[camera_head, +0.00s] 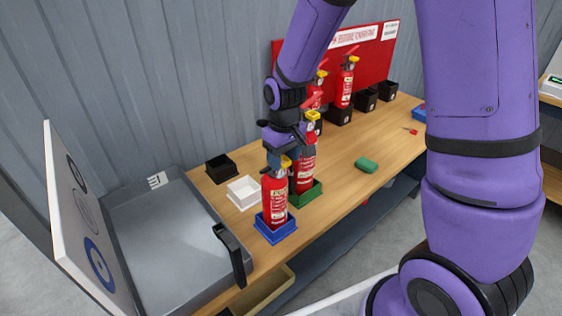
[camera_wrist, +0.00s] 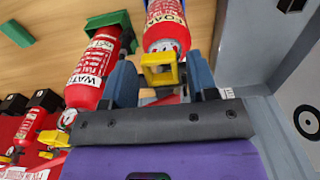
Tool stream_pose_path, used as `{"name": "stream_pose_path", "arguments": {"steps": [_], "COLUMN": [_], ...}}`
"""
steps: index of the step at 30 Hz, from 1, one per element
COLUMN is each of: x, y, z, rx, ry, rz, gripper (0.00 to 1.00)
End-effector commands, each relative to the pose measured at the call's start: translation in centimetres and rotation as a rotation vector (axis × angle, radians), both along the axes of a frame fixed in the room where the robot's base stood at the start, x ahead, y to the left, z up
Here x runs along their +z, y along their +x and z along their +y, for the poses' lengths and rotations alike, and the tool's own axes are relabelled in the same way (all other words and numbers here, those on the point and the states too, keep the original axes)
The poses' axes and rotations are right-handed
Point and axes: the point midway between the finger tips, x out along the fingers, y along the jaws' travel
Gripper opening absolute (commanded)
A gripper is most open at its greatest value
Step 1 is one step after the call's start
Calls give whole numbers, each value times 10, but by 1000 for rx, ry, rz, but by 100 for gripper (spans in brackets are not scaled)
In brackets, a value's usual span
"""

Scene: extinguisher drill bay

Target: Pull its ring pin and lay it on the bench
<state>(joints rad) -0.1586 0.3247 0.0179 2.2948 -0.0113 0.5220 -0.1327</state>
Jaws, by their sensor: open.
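A red extinguisher labelled FOAM (camera_wrist: 167,28) stands in a blue tray; in the head view this front extinguisher (camera_head: 274,200) is upright in its blue tray (camera_head: 275,231). A yellow part (camera_wrist: 160,72) at its top lies between my fingers. I cannot make out the ring pin clearly. My gripper (camera_wrist: 160,82) is open, with one finger on either side of the yellow part; contact is unclear. In the head view my gripper (camera_head: 285,155) is just above the front extinguisher's top. A second extinguisher, labelled WATER (camera_wrist: 95,65), stands beside it in a green tray (camera_head: 311,193).
The wooden bench (camera_head: 345,190) has clear room right of the trays, around a green block (camera_head: 366,165). White (camera_head: 243,192) and black (camera_head: 220,168) trays are behind. More extinguishers (camera_head: 347,85) stand near a red board. A grey metal tray (camera_head: 170,240) is at left.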

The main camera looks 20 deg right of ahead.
Motion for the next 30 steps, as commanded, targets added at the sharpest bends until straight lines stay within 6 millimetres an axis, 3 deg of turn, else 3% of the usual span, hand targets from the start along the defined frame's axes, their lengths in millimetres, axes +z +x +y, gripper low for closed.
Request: {"name": "stream_pose_path", "arguments": {"steps": [4, 10, 30], "x": [0, 0, -1], "y": [0, 0, -15], "z": [0, 0, -5], "rx": [0, 0, 0], "ry": [0, 0, -1], "rz": [0, 0, 2], "gripper": [53, 7, 6]}}
